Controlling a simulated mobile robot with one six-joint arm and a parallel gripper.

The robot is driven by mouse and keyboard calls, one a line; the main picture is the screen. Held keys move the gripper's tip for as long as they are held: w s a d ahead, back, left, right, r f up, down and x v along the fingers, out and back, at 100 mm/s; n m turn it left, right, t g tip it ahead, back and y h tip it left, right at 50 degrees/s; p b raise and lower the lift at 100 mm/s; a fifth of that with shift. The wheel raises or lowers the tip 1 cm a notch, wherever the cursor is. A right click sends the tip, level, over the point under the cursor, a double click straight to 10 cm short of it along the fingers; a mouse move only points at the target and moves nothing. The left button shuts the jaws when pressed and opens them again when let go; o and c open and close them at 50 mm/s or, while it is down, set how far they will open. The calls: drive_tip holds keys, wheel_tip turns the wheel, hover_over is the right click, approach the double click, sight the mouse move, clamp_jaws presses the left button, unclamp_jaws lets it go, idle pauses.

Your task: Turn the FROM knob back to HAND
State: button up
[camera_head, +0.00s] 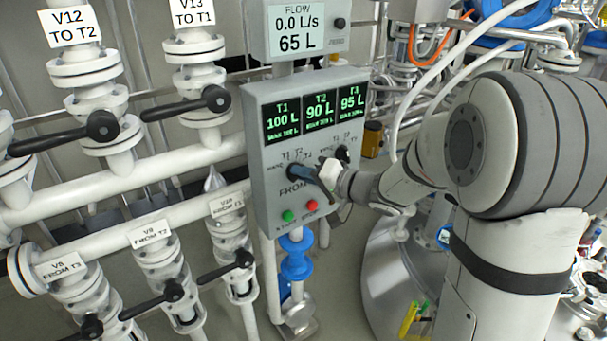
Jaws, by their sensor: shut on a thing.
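A grey control panel (262,190) stands at the middle. Its FROM knob (297,171) is a dark knob at the left of the lower part, above the FROM label. My gripper (318,172) reaches in from the right and is shut on the FROM knob. The gripper partly hides the knob. A second dark knob (342,153) sits to the right, just behind my gripper.
Three green-lit displays (320,112) show T1 100 L, T2 90 L and T3 95 L. A green button (288,216) and a red button (311,205) lie below the knobs. A flow meter (297,28) reads 0.0 L/s, 65 L. Pipes with black-handled valves (100,127) fill the left.

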drive_tip(key=shift+r, duration=0.1)
clamp_jaws()
drive_tip(key=n+t+h+b, duration=0.1)
drive_tip(key=n+h+b, duration=0.1)
drive_tip(key=n+b, duration=0.2)
drive_tip(key=n+t+h+b, duration=0.2)
drive_tip(key=n+h+b, duration=0.1)
drive_tip(key=n+b, duration=0.2)
drive_tip(key=a+n+t+h+b, duration=0.1)
drive_tip(key=n+b, duration=0.3)
drive_tip(key=b, duration=0.4)
drive_tip(key=shift+s+a+f+t+h, duration=0.1)
drive_tip(key=shift+s+f+t+h, duration=0.25)
drive_tip(key=shift+h, duration=0.55)
drive_tip(key=n+t+b, duration=0.1)
drive_tip(key=n+b, duration=0.1)
drive_tip(key=b, duration=0.6)
drive_tip(key=shift+s+n+h, duration=0.1)
drive_tip(key=shift+n+h, duration=0.3)
drive_tip(key=n+b, duration=0.1)
drive_tip(key=b, duration=0.2)
drive_tip(key=shift+r, duration=0.15)
drive_tip(key=shift+r+t+b, duration=0.15)
drive_tip(key=shift+t+b, duration=0.1)
drive_tip(key=shift+b, duration=0.1)
